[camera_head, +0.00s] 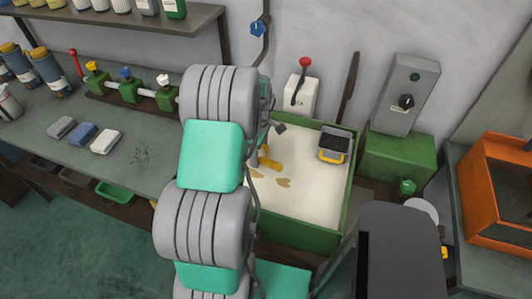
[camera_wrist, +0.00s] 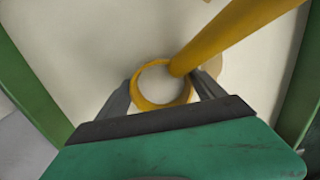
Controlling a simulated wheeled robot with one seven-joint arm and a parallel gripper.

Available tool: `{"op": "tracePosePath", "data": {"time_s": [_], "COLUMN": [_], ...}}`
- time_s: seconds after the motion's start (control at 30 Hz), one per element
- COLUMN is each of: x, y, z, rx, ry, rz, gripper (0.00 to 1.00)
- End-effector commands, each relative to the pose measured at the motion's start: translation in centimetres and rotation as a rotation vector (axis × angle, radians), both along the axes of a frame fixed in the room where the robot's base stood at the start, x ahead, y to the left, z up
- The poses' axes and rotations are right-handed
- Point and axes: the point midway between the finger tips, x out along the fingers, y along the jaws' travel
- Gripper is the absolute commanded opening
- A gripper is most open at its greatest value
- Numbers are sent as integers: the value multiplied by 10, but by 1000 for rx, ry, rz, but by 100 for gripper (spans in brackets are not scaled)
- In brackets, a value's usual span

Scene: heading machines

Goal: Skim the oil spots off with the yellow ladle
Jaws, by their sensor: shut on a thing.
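The yellow ladle (camera_wrist: 235,33) slants from the top right to its round yellow-rimmed cup in the wrist view; part of it shows beside my arm in the head view (camera_head: 268,162). My gripper (camera_wrist: 166,86) has its two dark fingers at either side of the cup, holding the ladle; the exact contact is unclear. Pale liquid shows inside the rim. Tan oil spots (camera_head: 283,183) lie on the cream liquid in the green tank (camera_head: 300,236). In the wrist view, a tan spot (camera_wrist: 213,67) lies partly behind the handle and finger. My arm hides the tank's left part in the head view.
A black-and-yellow device (camera_head: 334,146) sits at the tank's back right corner. A white box with a red-knobbed lever (camera_head: 301,92) and a grey control box (camera_head: 405,95) stand behind. An orange machine (camera_head: 498,185) is at right. Green valves (camera_head: 130,90) line the left bench.

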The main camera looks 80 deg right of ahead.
Motion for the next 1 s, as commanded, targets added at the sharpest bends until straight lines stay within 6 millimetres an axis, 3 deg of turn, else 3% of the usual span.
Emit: {"op": "tracePosePath", "data": {"time_s": [1.0], "x": [83], "y": [-8], "z": [0], "rx": [0], "ry": [0], "rz": [1], "gripper": [46]}}
